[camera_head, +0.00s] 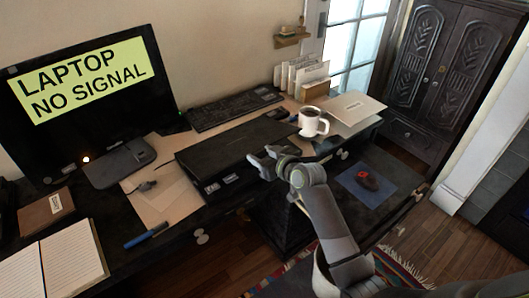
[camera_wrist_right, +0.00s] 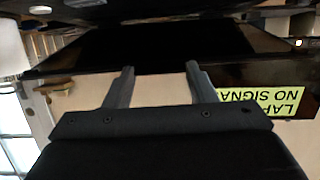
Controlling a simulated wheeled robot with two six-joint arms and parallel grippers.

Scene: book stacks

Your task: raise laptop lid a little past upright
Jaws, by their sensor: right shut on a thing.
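The black laptop (camera_head: 236,142) lies on the desk in the middle of the head view. Its lid looks flat or nearly flat over the base; I cannot tell whether there is a small gap. My right gripper (camera_head: 271,158) is at the laptop's front edge, toward its right end, and is shut on the lid edge. In the right wrist view the fingers of my right gripper (camera_wrist_right: 160,70) reach the dark laptop (camera_wrist_right: 160,48), which hides the exact contact. My left gripper is not in view.
A white mug (camera_head: 311,124) of dark drink stands close to the laptop's right end. A keyboard (camera_head: 233,108) lies behind it. A monitor (camera_head: 88,95) reading "LAPTOP NO SIGNAL" stands at left. A blue pen (camera_head: 146,235) and a notebook (camera_head: 55,268) lie front left.

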